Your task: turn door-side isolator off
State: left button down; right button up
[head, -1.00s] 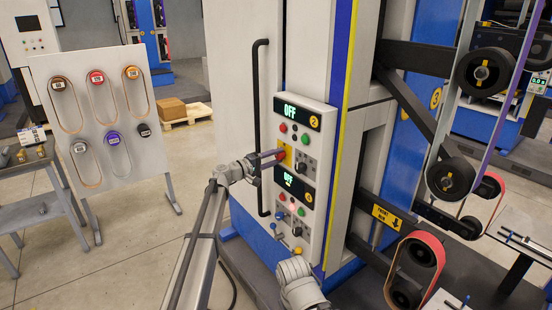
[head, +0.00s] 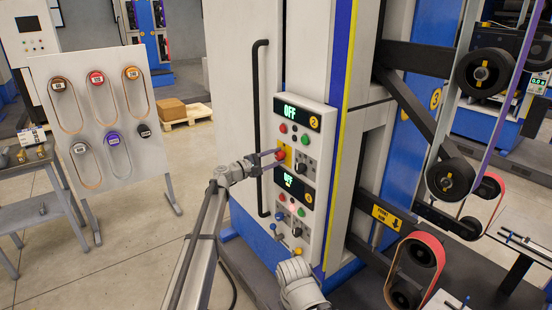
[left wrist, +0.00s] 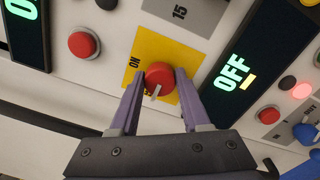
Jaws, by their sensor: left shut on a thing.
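A red rotary isolator knob (head: 280,154) sits on a yellow plate (left wrist: 150,48) on the control panel, on the side toward the door handle. In the left wrist view the knob (left wrist: 160,76) has a pale pointer mark slanting down-left. The plate's "ON" label shows to the knob's left, and lettering below it is partly hidden. My left gripper (head: 275,157) reaches in from the left. Its purple fingers (left wrist: 159,84) are shut on the knob, one on each side. My right gripper is not in view.
The panel (head: 323,150) also has green "OFF" displays, push buttons, a black selector and blue levers below. A long black door handle (head: 257,120) stands left of the panel. Belt rollers (head: 450,178) are at right.

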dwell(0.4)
pick_arm(q)
jog(key=shift+c, duration=1.8)
grip_release()
jog(key=shift+s+a, duration=0.1)
jog(key=v, duration=0.7)
jog(key=shift+a, duration=0.2)
jog(key=shift+s, duration=0.25)
